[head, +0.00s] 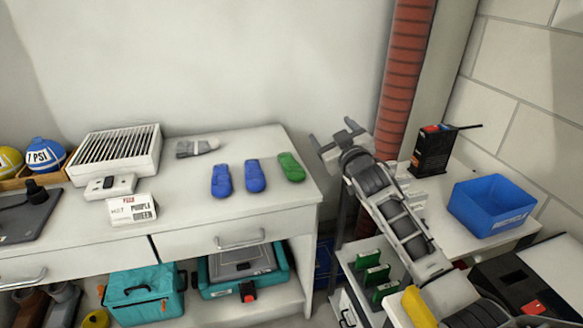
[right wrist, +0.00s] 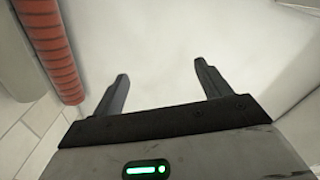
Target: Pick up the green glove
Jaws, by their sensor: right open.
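The green glove (head: 291,167) lies flat on the white tabletop near its right end, to the right of two blue gloves (head: 255,176). My right gripper (head: 333,136) is raised to the right of the green glove, apart from it, beside the table's right end. It is open and empty. In the right wrist view its two dark fingers (right wrist: 162,90) stand wide apart, with only pale wall between and beyond them. The green glove does not show in that view. My left gripper is not in view.
The white table (head: 190,235) also holds a vented box (head: 118,155), a small sign (head: 132,209) and a grey item (head: 198,147). A red ribbed pipe (head: 403,70) rises behind my right arm. A blue bin (head: 492,204) stands on the right-hand surface. The table front near the gloves is clear.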

